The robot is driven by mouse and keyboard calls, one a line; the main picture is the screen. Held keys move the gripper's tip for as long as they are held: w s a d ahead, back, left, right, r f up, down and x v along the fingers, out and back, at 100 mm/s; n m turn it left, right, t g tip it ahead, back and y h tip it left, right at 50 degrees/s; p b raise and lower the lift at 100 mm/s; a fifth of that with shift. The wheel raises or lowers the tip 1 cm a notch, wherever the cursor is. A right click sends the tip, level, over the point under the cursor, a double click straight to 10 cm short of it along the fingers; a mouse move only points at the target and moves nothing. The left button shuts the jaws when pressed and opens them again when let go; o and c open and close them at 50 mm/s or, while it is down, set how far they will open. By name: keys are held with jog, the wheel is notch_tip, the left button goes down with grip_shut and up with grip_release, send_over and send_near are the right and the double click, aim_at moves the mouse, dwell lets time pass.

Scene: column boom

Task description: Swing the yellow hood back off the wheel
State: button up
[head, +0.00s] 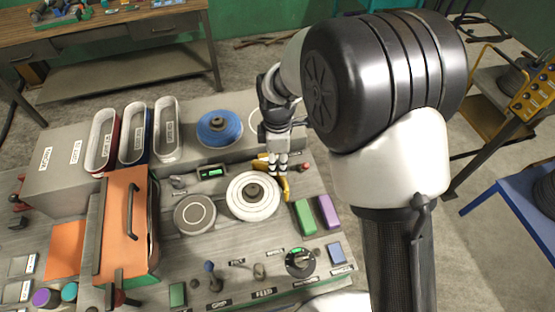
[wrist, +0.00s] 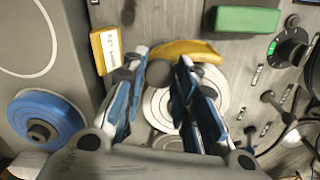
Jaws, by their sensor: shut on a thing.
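The yellow hood (head: 285,188) is a curved piece at the right edge of the white wheel (head: 253,196), which lies flat on the bench with a dark hub. My gripper (head: 276,170) reaches down at the hood, beside the wheel. In the wrist view the hood (wrist: 188,49) curves past the far side of my fingers, and the wheel (wrist: 158,103) shows behind and between them. My gripper (wrist: 160,80) is shut on a part of the hood, seemingly a dark grey knob (wrist: 160,73). The fingers hide the exact contact.
A blue disc (head: 219,128) lies behind the wheel and a grey disc (head: 195,214) lies left of it. Green (head: 305,217) and purple (head: 328,211) blocks are close on the right. An orange lidded box (head: 126,226) stands at left. Knobs and a dial (head: 300,262) line the front.

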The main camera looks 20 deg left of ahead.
grip_shut()
jog(key=shift+w+a, duration=0.1)
jog(key=shift+w+a+n, duration=0.2)
jog(key=shift+a+n, duration=0.25)
jog(key=shift+n, duration=0.15)
jog(key=shift+w+a+n, duration=0.15)
jog(key=shift+a+n, duration=0.25)
jog(key=shift+n, duration=0.2)
jog(key=a+n, duration=0.2)
jog(key=shift+w+a+n+p, duration=0.1)
jog(key=shift+w+n+p, duration=0.1)
jog(key=shift+n+p, duration=0.15)
jog(key=a+n, duration=0.2)
jog(key=n, duration=0.1)
jog(key=shift+s+a, duration=0.1)
jog(key=shift+a, duration=0.2)
jog(key=shift+s+a+n+p, duration=0.2)
jog(key=shift+a+n, duration=0.3)
jog(key=shift+n, duration=0.25)
jog(key=shift+s+a+n+p, duration=0.1)
jog(key=shift+s+a+n, duration=0.05)
jog(key=shift+a+n, duration=0.45)
jog(key=shift+d, duration=0.1)
